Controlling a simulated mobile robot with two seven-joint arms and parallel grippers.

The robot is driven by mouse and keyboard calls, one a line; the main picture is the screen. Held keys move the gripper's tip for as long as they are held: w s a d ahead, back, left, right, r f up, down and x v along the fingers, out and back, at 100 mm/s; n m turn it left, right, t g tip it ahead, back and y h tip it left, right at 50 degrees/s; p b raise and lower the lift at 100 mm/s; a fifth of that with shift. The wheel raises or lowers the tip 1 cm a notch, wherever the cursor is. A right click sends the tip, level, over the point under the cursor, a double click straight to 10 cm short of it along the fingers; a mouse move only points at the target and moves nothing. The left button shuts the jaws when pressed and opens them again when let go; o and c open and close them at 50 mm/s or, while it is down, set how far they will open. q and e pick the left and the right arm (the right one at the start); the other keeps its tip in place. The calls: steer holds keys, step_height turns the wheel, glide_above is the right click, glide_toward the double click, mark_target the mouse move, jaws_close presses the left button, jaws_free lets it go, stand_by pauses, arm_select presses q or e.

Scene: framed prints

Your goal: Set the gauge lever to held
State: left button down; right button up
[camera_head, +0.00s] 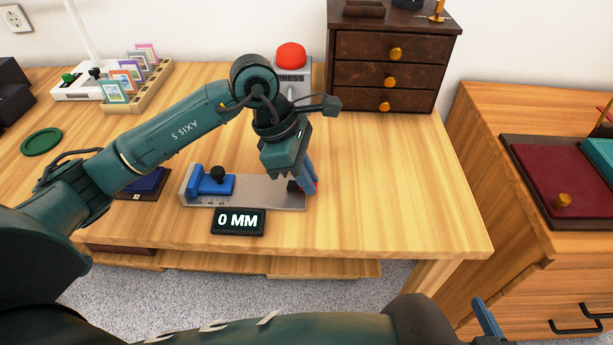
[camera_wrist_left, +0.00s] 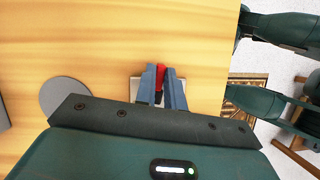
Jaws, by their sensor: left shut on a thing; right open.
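The gauge (camera_head: 255,190) is a grey plate near the table's front edge, with a blue slider (camera_head: 212,184) and black knob at its left end. A black display (camera_head: 238,222) in front of it reads 0 MM. My left gripper (camera_head: 306,189) is at the gauge's right end, shut on a small red lever (camera_wrist_left: 160,75). In the left wrist view the red piece shows between the blue-grey fingers (camera_wrist_left: 163,88). In the head view the fingers mostly hide the lever, so its setting cannot be read. My right gripper (camera_head: 487,318) shows only a blue finger at the lower right, away from the table.
A red press button (camera_head: 291,56) stands behind my left arm, beside a dark drawer chest (camera_head: 386,68). A card rack (camera_head: 142,88) and green coaster (camera_head: 41,142) are at the left. The table's right part is clear. A wooden cabinet (camera_head: 500,120) stands at the right.

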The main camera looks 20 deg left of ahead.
arm_select(q)
steer(key=c, duration=1.5)
jaws_free()
steer(key=p+v, duration=0.1)
steer(key=v, duration=1.2)
steer(key=shift+r, duration=0.15)
